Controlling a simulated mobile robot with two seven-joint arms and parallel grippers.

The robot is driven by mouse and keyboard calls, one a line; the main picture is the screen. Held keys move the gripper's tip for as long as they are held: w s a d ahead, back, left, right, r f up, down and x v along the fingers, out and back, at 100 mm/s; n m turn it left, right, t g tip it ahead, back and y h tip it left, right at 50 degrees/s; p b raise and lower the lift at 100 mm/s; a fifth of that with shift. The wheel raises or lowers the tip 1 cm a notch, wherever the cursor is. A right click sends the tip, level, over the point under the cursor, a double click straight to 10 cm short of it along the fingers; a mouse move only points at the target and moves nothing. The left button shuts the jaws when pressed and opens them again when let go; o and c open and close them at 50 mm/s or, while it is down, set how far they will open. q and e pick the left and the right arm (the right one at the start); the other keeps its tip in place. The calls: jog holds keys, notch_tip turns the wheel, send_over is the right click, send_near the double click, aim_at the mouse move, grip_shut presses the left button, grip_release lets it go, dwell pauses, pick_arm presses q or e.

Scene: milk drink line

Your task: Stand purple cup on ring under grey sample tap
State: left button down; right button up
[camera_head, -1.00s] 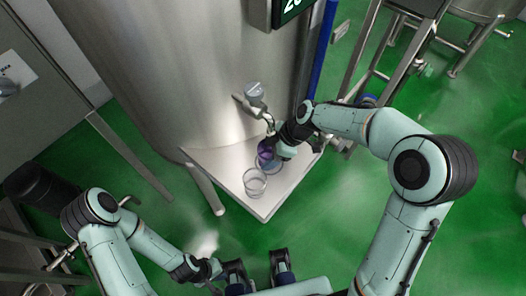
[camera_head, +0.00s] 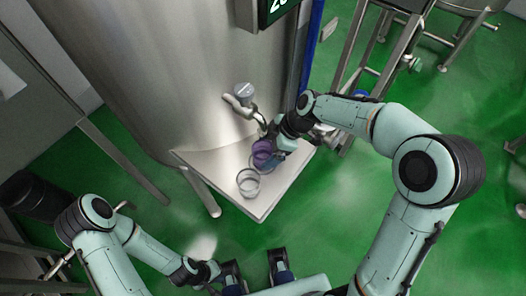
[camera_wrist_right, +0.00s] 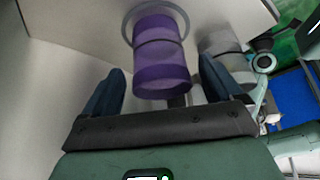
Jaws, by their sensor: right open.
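The purple cup (camera_head: 262,153) stands on the steel shelf below the grey sample tap (camera_head: 243,104). In the right wrist view the purple cup (camera_wrist_right: 162,62) overlaps a grey ring (camera_wrist_right: 129,22) on the shelf and looks upright; its base is partly hidden, so exact seating is unclear. My right gripper (camera_head: 272,149) is at the cup. In the wrist view its dark blue fingers (camera_wrist_right: 162,85) are open, one on each side of the cup, with gaps visible. My left gripper (camera_head: 256,266) is open and empty at the bottom of the head view, far from the shelf.
A clear cup (camera_head: 248,183) stands near the shelf's front edge, beside the purple cup. The large steel tank (camera_head: 160,70) rises behind the shelf (camera_head: 205,163). A metal frame (camera_head: 352,60) stands at the right. Green floor is free in front.

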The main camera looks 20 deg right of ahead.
pick_arm(q)
jog(key=shift+r, duration=0.3)
pick_arm(e)
jog(key=v, duration=0.8)
jog(key=shift+d+r, duration=0.2)
jog(key=shift+r, duration=0.15)
